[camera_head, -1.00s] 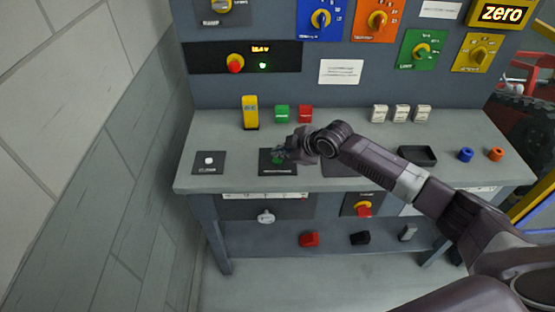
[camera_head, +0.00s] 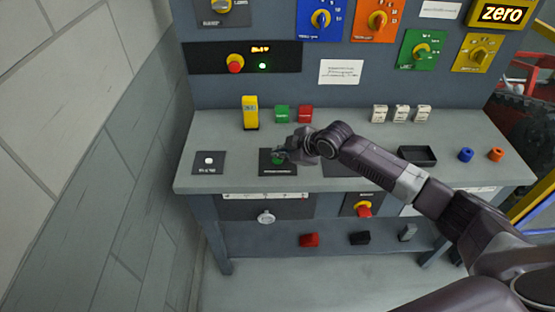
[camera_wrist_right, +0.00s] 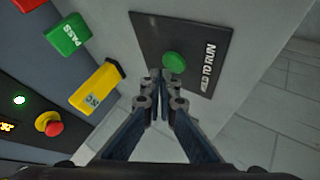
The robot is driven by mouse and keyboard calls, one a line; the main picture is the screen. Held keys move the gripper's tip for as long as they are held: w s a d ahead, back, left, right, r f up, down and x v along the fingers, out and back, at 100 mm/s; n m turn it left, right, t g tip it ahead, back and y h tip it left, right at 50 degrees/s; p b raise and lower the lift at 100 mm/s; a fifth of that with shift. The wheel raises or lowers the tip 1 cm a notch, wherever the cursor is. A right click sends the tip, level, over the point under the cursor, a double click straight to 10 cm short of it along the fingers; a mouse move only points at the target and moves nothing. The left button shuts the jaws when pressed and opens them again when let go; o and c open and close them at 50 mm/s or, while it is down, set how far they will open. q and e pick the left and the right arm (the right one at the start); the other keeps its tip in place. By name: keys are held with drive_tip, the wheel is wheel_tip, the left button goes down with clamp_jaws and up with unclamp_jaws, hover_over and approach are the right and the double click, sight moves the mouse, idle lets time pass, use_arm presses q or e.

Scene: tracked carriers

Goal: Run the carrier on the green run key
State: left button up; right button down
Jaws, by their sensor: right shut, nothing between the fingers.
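The green run key (camera_head: 277,160) is a round button on a black plate (camera_head: 290,170) on the bench top. In the right wrist view, the green button (camera_wrist_right: 174,62) stands beside white lettering reading "HOLD TO RUN". My right gripper (camera_head: 281,154) is shut and empty, its tips right at the button and partly covering it in the head view. In the wrist view the right fingertips (camera_wrist_right: 164,80) lie just at the button's near edge; I cannot tell whether they press it. I cannot make out a carrier for certain. My left gripper is not in view.
A yellow block (camera_head: 250,113), a green block (camera_head: 282,114) and a red block (camera_head: 305,114) stand behind the key. A red knob (camera_head: 235,62) and a lit green lamp (camera_head: 262,66) are on the back panel.

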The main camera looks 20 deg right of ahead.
sight(279, 161)
drive_tip(key=shift+f, duration=0.3)
drive_tip(key=shift+s+f+b, duration=0.1)
drive_tip(key=shift+f+b, duration=0.2)
drive_tip(key=shift+f, duration=0.3)
idle(3.0)
drive_tip(key=shift+r, duration=0.1)
idle(1.0)
drive_tip(key=shift+r+p, duration=0.9)
wheel_tip(279, 161, up, 5)
drive_tip(key=p, duration=0.4)
drive_tip(key=shift+r+p, duration=0.1)
drive_tip(key=shift+p, duration=0.25)
idle(1.1)
